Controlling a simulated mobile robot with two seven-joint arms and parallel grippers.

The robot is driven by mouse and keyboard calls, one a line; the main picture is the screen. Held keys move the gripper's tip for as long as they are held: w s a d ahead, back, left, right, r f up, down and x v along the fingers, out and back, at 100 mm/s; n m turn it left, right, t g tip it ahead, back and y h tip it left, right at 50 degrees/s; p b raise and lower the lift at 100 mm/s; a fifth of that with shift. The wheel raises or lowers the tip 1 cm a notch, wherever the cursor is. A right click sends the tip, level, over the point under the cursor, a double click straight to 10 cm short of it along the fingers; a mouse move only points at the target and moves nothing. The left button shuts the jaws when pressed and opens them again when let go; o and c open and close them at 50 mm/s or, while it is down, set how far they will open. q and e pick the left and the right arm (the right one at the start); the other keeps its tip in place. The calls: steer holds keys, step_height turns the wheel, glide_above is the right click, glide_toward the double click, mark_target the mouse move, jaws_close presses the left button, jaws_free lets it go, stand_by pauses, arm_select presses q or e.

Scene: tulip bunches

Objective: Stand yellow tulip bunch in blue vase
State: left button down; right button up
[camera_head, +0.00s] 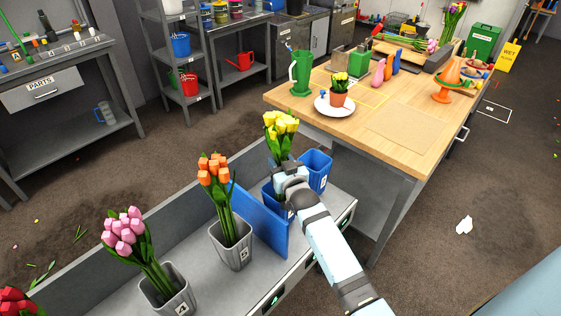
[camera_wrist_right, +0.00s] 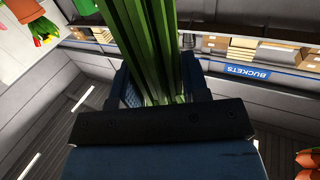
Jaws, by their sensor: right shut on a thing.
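The yellow tulip bunch (camera_head: 281,128) is upright at the right end of the grey bucket shelf, its blooms above my right gripper (camera_head: 287,174). My right gripper is shut on its green stems, which also show between the fingers in the right wrist view (camera_wrist_right: 155,45). A blue bucket (camera_head: 274,205) is just below and behind the gripper; I cannot tell whether the stem ends are inside it. My left gripper is not in view.
Another blue bucket (camera_head: 317,168) is beside the gripper. A blue divider (camera_head: 262,222) separates orange tulips (camera_head: 214,169) in a grey bucket. On the wooden table (camera_head: 350,130) stand a green pitcher (camera_head: 301,72), a potted plant (camera_head: 339,92) and an orange cone-shaped thing (camera_head: 449,80).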

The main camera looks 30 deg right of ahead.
steer(key=shift+f, duration=0.2)
steer(key=shift+f+b, duration=0.3)
steer(key=shift+f, duration=0.1)
steer(key=o, duration=1.7)
steer(key=shift+s, duration=0.1)
steer(key=s, duration=0.4)
steer(key=s+a, duration=0.1)
steer(key=s, duration=0.8)
steer(key=shift+s+a, duration=0.25)
steer(key=shift+s, duration=0.05)
